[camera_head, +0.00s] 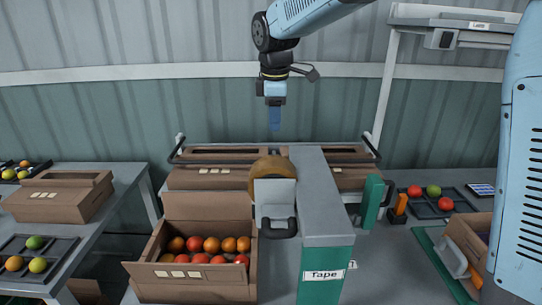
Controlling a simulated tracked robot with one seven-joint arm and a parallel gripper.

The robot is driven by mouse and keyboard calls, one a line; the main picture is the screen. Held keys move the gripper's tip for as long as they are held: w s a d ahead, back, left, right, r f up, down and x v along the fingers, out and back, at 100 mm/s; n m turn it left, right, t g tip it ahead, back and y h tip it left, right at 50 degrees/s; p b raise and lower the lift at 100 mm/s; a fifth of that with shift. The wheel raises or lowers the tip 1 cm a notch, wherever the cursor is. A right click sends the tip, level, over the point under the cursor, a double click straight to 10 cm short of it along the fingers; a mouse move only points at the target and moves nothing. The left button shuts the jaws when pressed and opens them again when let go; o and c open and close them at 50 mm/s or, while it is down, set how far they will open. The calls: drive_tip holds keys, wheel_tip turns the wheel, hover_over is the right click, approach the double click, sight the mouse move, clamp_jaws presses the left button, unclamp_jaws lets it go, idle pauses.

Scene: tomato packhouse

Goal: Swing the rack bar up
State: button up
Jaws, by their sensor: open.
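My gripper (274,118) hangs pointing down at the top centre, above the rear row of cartons. Its fingers are seen edge-on; it is open and nothing shows between them. A dark rack bar (215,161) runs across the cartons at the back, with bent arms at its left and right ends. It appears to lie low, against the carton fronts. Its middle is hidden behind the tape dispenser and the grey housing. My gripper is apart from the bar, higher up in the picture.
Brown cartons (205,179) stand behind the bar. The tape machine (325,225) with its tape roll (268,173) stands in front of it. An open carton (197,288) of tomatoes is at front left. A side table (112,205) is left; a green tray (437,262) is right.

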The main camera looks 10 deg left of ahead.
drive_tip(key=w+f, duration=0.1)
drive_tip(key=f, duration=0.7)
drive_tip(key=w+f, duration=0.1)
drive_tip(key=f, duration=0.4)
drive_tip(key=shift+w+a, duration=0.25)
drive_tip(key=shift+w, duration=0.05)
drive_tip(key=shift+f, duration=0.1)
clamp_jaws()
